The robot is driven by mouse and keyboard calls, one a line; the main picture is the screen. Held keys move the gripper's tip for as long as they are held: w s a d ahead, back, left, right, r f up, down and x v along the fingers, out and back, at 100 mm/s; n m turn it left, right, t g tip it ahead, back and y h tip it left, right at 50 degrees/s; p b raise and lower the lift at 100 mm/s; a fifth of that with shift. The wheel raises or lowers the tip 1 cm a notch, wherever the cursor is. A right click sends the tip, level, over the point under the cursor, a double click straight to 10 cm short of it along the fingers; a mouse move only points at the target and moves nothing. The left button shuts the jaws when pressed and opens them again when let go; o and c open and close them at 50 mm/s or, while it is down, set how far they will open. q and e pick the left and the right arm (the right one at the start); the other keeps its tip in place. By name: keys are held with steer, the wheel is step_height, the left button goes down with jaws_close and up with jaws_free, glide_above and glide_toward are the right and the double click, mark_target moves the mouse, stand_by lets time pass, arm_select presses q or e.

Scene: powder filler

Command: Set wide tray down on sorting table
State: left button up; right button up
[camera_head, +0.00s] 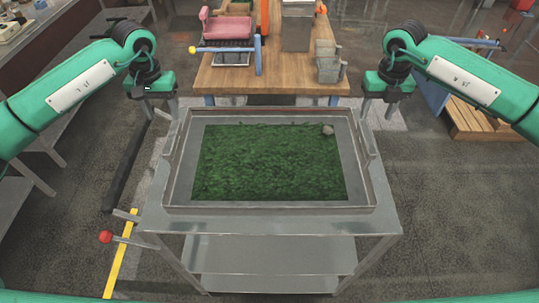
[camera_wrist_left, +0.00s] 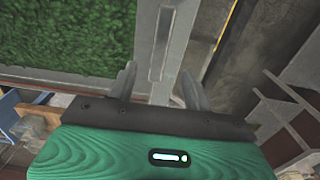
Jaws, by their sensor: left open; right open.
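The wide tray (camera_head: 270,209) is a shallow grey metal tray holding a green, leafy-textured layer (camera_head: 268,162). It appears to rest level on the grey metal sorting table (camera_head: 270,225). My left gripper (camera_head: 160,112) is at the tray's far left corner, open. In the left wrist view its fingers (camera_wrist_left: 159,88) stand apart, one on each side of a grey bar or handle (camera_wrist_left: 163,50) at the tray's side. My right gripper (camera_head: 376,108) is at the far right corner, open, fingers pointing down beside the rim. Whether either touches the tray is unclear.
A small grey lump (camera_head: 328,129) lies at the tray's far right corner. A wooden workbench (camera_head: 270,82) with a red-topped device and grey blocks stands just behind. A red-knobbed lever (camera_head: 106,237) sticks out left of the table.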

mark_target(173, 143)
arm_select(q)
step_height(173, 143, down, 13)
steer(key=shift+r, duration=0.15)
arm_select(e)
step_height(173, 143, down, 13)
steer(key=shift+r, duration=0.15)
arm_select(q)
jaws_close()
arm_select(e)
jaws_close()
arm_select(q)
steer(key=shift+a, duration=0.1)
stand_by(0.5)
